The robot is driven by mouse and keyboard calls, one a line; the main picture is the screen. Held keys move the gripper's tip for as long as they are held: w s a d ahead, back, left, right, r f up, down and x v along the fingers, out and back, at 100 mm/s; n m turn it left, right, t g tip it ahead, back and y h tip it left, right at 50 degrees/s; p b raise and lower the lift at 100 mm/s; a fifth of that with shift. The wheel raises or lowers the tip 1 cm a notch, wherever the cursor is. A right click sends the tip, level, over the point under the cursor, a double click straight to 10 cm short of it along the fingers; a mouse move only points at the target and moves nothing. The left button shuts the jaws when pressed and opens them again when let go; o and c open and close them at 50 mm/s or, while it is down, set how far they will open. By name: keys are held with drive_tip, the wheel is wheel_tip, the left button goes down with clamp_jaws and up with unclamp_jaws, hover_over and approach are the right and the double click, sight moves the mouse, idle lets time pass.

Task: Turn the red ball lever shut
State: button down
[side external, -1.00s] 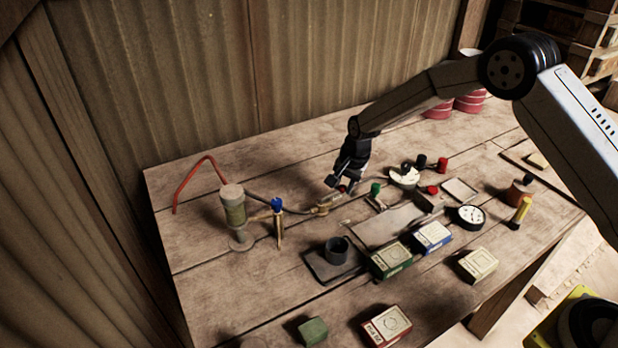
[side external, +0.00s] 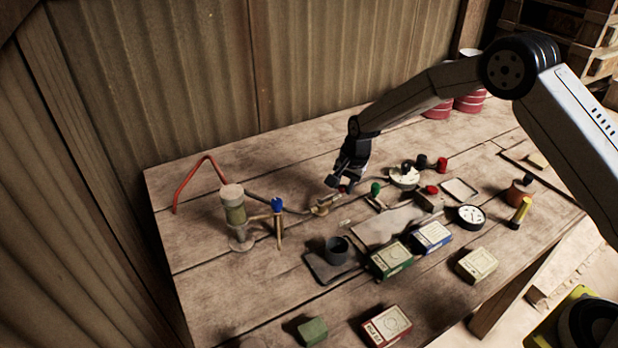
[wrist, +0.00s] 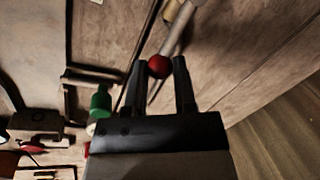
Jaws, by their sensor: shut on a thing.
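The red ball (wrist: 159,66) is the tip of a pale metal lever (wrist: 178,32). In the wrist view it sits between the fingertips of my gripper (wrist: 158,68), which is shut on it. The lever runs up from the ball to a brass valve body (wrist: 171,10) at the top edge. In the side view my gripper (side external: 345,187) is low over the table, just right of the brass valve (side external: 323,208). The ball is mostly hidden by the fingers there.
A green-knobbed part (side external: 375,190) stands close to the right of my gripper. A blue-knobbed valve (side external: 278,210) and a cylinder (side external: 233,210) are to the left. Several boxes, including a green one (side external: 390,259), lie in front. A corrugated wall is behind.

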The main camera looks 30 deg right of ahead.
drive_tip(key=shift+s+m, duration=0.1)
drive_tip(key=shift+m, duration=0.2)
drive_tip(key=shift+s+a+m+h, duration=0.15)
drive_tip(key=shift+s+m, duration=0.3)
drive_tip(key=shift+m, duration=0.35)
drive_tip(key=shift+s+a+m+h, duration=0.15)
drive_tip(key=shift+s+m, duration=0.3)
drive_tip(key=shift+m, duration=0.35)
drive_tip(key=s+m, duration=0.1)
drive_tip(key=m, duration=0.1)
drive_tip(key=s+a+m+h, duration=0.1)
drive_tip(key=m, duration=0.1)
drive_tip(key=shift+s+a+m, duration=0.15)
drive_tip(key=shift+m, duration=0.15)
drive_tip(key=a+m, duration=0.1)
drive_tip(key=m, duration=0.1)
drive_tip(key=s+a+m, duration=0.1)
drive_tip(key=m, duration=0.1)
drive_tip(key=shift+s+a+m+h, duration=0.2)
drive_tip(key=shift+m+h, duration=0.1)
drive_tip(key=shift+h, duration=0.1)
drive_tip(key=shift+s+a+m, duration=0.15)
drive_tip(key=shift+a+m, duration=0.3)
drive_tip(key=shift+m, duration=0.45)
drive_tip(key=shift+s+a+m, duration=0.1)
drive_tip(key=shift+a+m, duration=0.3)
drive_tip(key=shift+m, duration=0.5)
drive_tip(key=shift+c, duration=2.2)
unclamp_jaws()
